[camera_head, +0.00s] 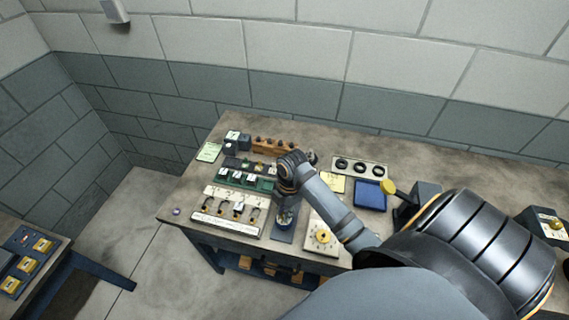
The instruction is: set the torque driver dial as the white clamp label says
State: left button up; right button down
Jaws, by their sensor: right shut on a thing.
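My right arm comes in from the right, and its gripper (286,222) points down over a dark plate (282,237) on the bench. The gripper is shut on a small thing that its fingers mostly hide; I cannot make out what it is. Several white labels stand in a pale clamp rack (225,224) left of the gripper. I cannot tell which is the clamp label or read it. My left gripper is not in view.
A green rack (246,181) and an orange-brown block (276,146) stand behind. A plate with three dark rings (360,166), a yellow note (332,183) and a blue tray (370,195) lie beyond my forearm. Bare bench (190,190) shows at the left.

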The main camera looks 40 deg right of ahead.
jog(key=n, duration=0.3)
jog(key=shift+n+g, duration=0.3)
jog(key=shift+n, duration=0.5)
jog(key=c, duration=0.7)
grip_release()
jog(key=shift+f, duration=0.1)
